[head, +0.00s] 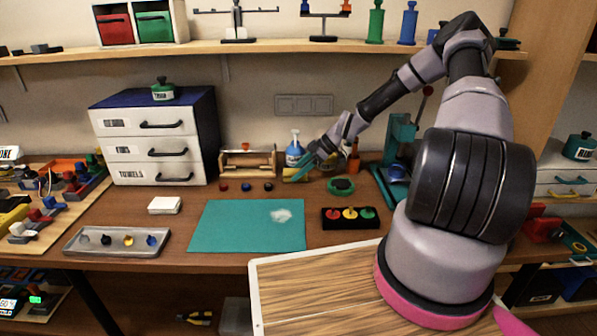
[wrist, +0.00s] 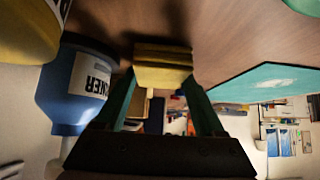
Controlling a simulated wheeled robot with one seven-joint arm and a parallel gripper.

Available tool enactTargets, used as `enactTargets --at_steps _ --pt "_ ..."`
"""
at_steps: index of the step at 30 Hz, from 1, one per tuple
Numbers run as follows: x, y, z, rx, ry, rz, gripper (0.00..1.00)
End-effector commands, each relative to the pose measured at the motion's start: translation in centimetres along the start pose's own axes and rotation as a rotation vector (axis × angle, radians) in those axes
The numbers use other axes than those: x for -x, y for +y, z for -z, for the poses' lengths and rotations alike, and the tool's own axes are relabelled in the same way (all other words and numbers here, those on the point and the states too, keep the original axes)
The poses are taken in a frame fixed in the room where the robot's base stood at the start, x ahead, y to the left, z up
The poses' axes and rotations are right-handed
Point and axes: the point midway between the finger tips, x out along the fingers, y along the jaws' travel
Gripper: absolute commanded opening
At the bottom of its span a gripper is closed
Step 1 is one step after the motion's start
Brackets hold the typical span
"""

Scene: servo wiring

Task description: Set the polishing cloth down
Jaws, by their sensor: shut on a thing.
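The polishing cloth is a folded yellow pad (wrist: 163,66), seen between my fingertips in the wrist view. In the head view a little of the yellow cloth (head: 291,174) shows near the back of the bench, beside the blue spray bottle (head: 294,152). My gripper (head: 306,166) is shut on the cloth; its teal fingers also show in the wrist view (wrist: 163,84). The cloth is close to the wooden bench top; I cannot tell whether it touches it. The fingers hide part of the cloth in the head view.
The blue bottle (wrist: 72,85) stands close at left in the wrist view. A teal mat (head: 230,228) with a pale patch lies in front. A round green-topped item (head: 341,186), a wooden rack (head: 247,166) and a black tray (head: 331,222) are nearby.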

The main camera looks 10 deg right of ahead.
Motion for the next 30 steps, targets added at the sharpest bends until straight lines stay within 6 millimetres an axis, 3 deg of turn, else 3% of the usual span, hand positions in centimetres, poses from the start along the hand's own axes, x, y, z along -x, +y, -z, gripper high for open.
enactTargets --at_steps 6,7,9,20,30 --pt "-0.2 0.3 -0.3 0.001 -0.001 -0.003 0.1" --pt "-0.2 0.3 -0.3 0.001 -0.001 -0.003 0.75" --pt "-0.2 0.3 -0.3 0.001 -0.001 -0.003 1.0" --pt "0.7 0.4 -0.2 0.001 -0.001 -0.005 1.0" --pt "7.5 0.4 -0.3 0.0 -0.001 -0.007 1.0"
